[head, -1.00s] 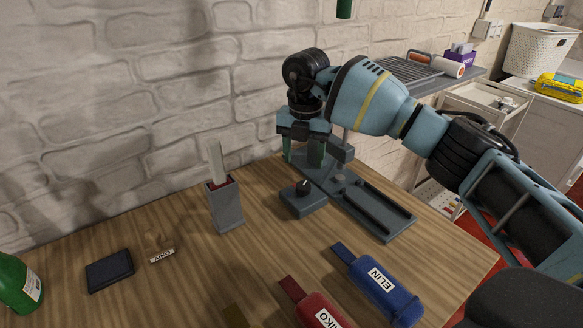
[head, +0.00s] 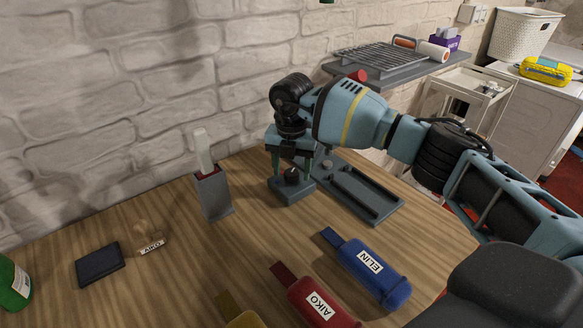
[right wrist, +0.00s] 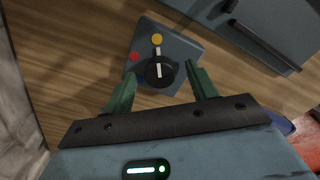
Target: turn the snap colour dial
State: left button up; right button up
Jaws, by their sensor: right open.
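The snap colour dial (head: 289,192) is a small grey block with a black knob on the wooden table. In the right wrist view the dial's block (right wrist: 185,48) carries a yellow dot, a red dot and a partly hidden blue dot. The white mark on the knob (right wrist: 160,73) points at the yellow dot. My right gripper (head: 290,168) is open and points down at the knob. In the right wrist view its green fingers (right wrist: 161,80) are on either side of the knob, apart from it. My left gripper is not in view.
A grey tray-like fixture (head: 362,196) stands right beside the dial. A grey holder (head: 212,196) with a pale stick stands to the left. Blue (head: 388,286) and red (head: 328,312) labelled pouches lie in front. A dark pad (head: 99,265) and stamp (head: 151,245) lie left.

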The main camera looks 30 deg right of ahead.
jog(key=c, duration=1)
